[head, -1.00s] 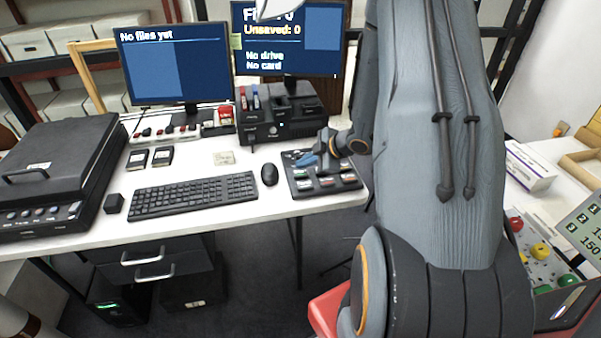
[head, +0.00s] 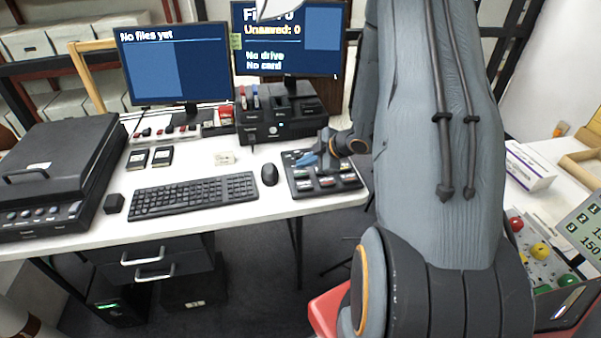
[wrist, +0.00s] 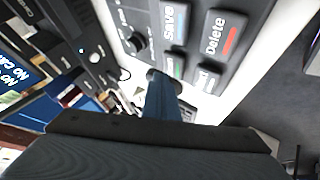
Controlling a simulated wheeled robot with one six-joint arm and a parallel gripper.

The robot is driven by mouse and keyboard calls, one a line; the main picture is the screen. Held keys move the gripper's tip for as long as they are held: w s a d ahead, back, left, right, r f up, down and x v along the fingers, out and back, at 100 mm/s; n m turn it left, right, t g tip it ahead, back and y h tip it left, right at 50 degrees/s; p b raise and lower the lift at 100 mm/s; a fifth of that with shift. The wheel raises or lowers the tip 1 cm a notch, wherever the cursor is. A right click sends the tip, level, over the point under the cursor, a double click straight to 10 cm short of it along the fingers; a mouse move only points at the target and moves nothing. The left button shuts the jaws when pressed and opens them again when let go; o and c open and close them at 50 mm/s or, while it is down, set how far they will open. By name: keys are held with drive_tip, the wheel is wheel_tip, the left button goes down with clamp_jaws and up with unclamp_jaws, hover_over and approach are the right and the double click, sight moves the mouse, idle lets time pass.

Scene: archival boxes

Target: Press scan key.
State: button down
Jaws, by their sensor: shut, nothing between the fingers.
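The black key pad (head: 300,184) lies at the right end of the white desk, with several labelled keys. In the wrist view I read a Save key (wrist: 174,22) and a Delete key (wrist: 222,34). Two more keys beside them are partly covered or cut off, one with a green mark (wrist: 178,66). I cannot read a scan label in either view. My gripper (head: 308,160) is shut and empty, its blue fingers at the pad's upper left part. In the wrist view its tip (wrist: 162,78) is beside the green-marked key; whether it touches the pad is unclear.
A mouse (head: 269,174) and keyboard (head: 194,195) lie left of the pad. A black dock unit (head: 281,122) stands behind it. Two monitors stand at the back; the left monitor (head: 174,65) reads "No files yet". A flat black scanner (head: 55,165) stands at the left.

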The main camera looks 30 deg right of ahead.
sight(304, 173)
drive_tip(key=shift+f, duration=0.45)
drive_tip(key=shift+f+b, duration=0.4)
drive_tip(key=shift+f, duration=0.05)
idle(0.8)
drive_tip(key=shift+r, duration=0.15)
drive_tip(key=shift+r+p, duration=0.75)
drive_tip(key=shift+p, duration=0.15)
wheel_tip(304, 173, up, 5)
drive_tip(key=p, duration=0.4)
idle(0.9)
